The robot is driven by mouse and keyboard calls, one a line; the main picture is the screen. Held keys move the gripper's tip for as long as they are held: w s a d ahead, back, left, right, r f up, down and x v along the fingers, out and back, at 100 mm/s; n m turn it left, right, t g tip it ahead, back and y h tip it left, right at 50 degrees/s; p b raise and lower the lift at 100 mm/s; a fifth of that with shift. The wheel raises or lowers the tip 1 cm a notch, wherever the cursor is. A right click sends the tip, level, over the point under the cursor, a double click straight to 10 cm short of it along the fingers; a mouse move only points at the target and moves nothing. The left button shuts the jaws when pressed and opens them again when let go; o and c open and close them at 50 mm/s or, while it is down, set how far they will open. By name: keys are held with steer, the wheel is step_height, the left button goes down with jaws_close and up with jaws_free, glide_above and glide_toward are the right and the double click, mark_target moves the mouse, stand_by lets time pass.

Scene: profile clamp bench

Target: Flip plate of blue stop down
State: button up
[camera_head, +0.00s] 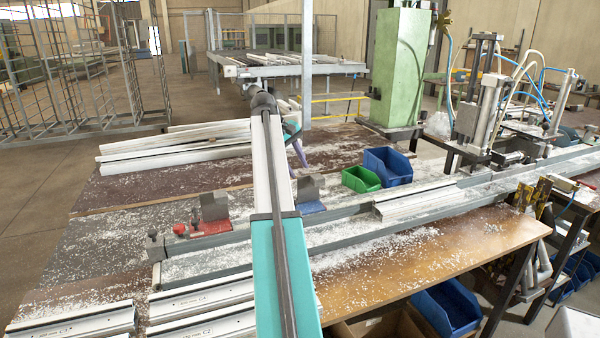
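The blue stop (312,208) sits on the rail beyond my arm, just right of it. Its grey plate (308,187) stands up from the blue base; my arm link hides part of its left side. My gripper (300,160) hangs from the far end of my arm, behind and above the blue stop in the picture. It shows as a small, narrow purple shape, partly covered by my arm. It looks apart from the plate, but I cannot tell the depth. Its fingers are too small to tell whether they are open or shut.
A red stop (217,224) with a raised grey plate sits left of my arm. Green (361,180) and blue (388,167) bins stand right of the blue stop. White profiles (180,150) lie behind left. A profile (415,202) lies along the rail (345,232); clamps (488,110) stand right.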

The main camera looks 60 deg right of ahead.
mark_target(309, 189)
steer(key=shift+x, duration=1.6)
jaws_close()
